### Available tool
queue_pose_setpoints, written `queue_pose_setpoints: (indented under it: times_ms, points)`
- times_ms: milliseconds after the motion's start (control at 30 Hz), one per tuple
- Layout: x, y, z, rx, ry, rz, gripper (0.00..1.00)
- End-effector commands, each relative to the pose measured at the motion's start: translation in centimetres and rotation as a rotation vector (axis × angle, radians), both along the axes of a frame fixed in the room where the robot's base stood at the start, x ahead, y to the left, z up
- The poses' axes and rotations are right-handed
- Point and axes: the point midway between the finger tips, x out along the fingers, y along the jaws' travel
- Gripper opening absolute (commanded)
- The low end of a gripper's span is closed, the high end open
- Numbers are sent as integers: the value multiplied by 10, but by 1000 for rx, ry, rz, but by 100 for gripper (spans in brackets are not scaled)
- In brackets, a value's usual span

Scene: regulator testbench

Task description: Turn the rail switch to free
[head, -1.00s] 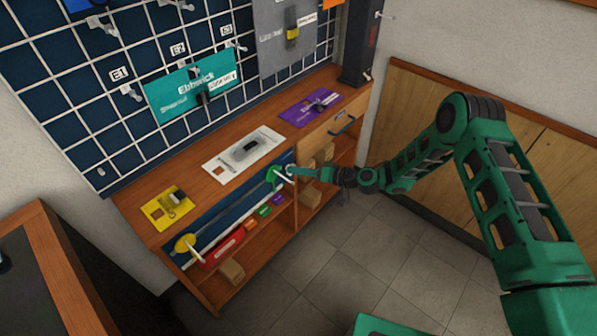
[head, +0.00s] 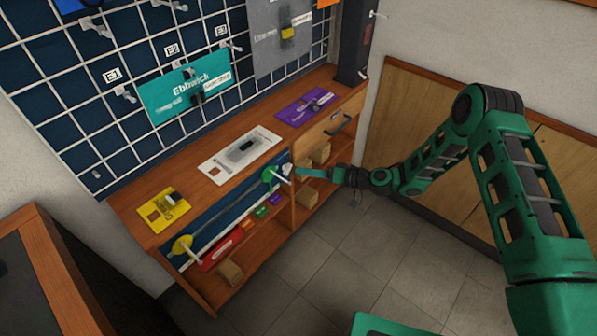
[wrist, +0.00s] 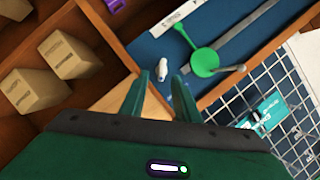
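A blue panel (head: 225,205) on the front of the bench carries a grey rail (wrist: 245,42) between a yellow disc (head: 182,246) and a green disc (head: 269,180). The green disc, with a green lever arm, also shows in the wrist view (wrist: 204,62). A small white knob (wrist: 163,67) sits on the panel beside the green disc; it may be the rail switch, but no label can be read. My gripper (wrist: 161,88) is open, its green fingers apart and empty, pointing at the knob. In the head view my gripper (head: 298,171) is just right of the knob.
A wooden divider (wrist: 108,35) runs close beside the fingers. A yellow card (head: 163,211), white plate (head: 240,154) and purple card (head: 306,106) lie on the benchtop. The floor (head: 330,245) is clear.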

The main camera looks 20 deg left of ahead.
Motion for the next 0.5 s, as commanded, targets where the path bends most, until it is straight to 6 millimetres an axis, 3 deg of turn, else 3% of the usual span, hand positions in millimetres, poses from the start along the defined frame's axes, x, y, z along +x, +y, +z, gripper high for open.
queue_pose_setpoints:
  times_ms: [200, 500]
  points:
    - [-2, -37, 10, -1, 1, -3, 29]
    - [-5, -56, 15, -1, 1, -1, 29]
